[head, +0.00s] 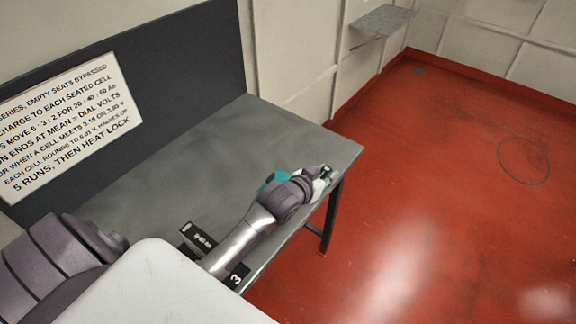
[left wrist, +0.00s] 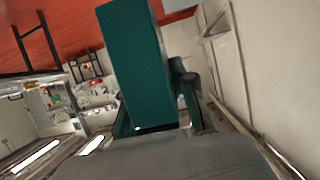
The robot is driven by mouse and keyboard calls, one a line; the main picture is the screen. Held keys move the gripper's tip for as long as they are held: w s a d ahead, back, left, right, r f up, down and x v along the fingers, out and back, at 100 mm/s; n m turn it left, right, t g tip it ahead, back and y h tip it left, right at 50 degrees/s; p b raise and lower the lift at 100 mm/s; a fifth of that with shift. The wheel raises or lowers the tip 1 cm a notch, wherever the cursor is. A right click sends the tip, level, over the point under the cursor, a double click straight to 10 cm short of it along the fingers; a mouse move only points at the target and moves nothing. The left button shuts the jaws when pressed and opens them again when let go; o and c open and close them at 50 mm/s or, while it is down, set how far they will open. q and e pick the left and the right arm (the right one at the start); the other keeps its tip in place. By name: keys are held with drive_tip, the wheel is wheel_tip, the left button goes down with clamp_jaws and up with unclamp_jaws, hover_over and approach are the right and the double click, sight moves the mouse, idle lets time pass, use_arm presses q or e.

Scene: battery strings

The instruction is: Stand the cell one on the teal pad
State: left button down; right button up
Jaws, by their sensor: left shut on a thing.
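My left gripper (head: 325,173) is near the right edge of the grey table. A teal block (left wrist: 145,65), taken to be cell one, fills the middle of the left wrist view. A dark finger (left wrist: 186,88) lies against its right side. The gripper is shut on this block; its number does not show. In the head view a teal patch (head: 268,181) shows behind the left wrist. The wrist hides most of it, so I cannot tell whether it is the teal pad or the block. My right gripper is out of view.
The grey table (head: 215,140) is clear behind the arm. A black slotted holder (head: 200,238) and a black tag marked 3 (head: 237,276) are beside my forearm. A sign (head: 65,128) is on the dark back panel (head: 190,65). Red floor (head: 420,190) lies right.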

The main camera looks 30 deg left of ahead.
use_arm(q)
drive_tip(key=w+a+p, duration=0.2)
drive_tip(key=w+a, duration=0.1)
drive_tip(key=a, duration=0.1)
drive_tip(key=b, duration=0.9)
hover_over(285, 172)
drive_tip(key=s+d, duration=0.3)
drive_tip(key=s, duration=0.1)
wheel_tip(285, 172, down, 8)
drive_tip(key=shift+w+d+r, duration=0.1)
drive_tip(key=shift+r, duration=0.1)
drive_tip(key=shift+a, duration=0.35)
wheel_tip(285, 172, down, 4)
drive_tip(key=b, duration=0.4)
drive_tip(key=shift+r, duration=0.1)
drive_tip(key=c, duration=0.9)
unclamp_jaws()
drive_tip(key=shift+c, duration=0.2)
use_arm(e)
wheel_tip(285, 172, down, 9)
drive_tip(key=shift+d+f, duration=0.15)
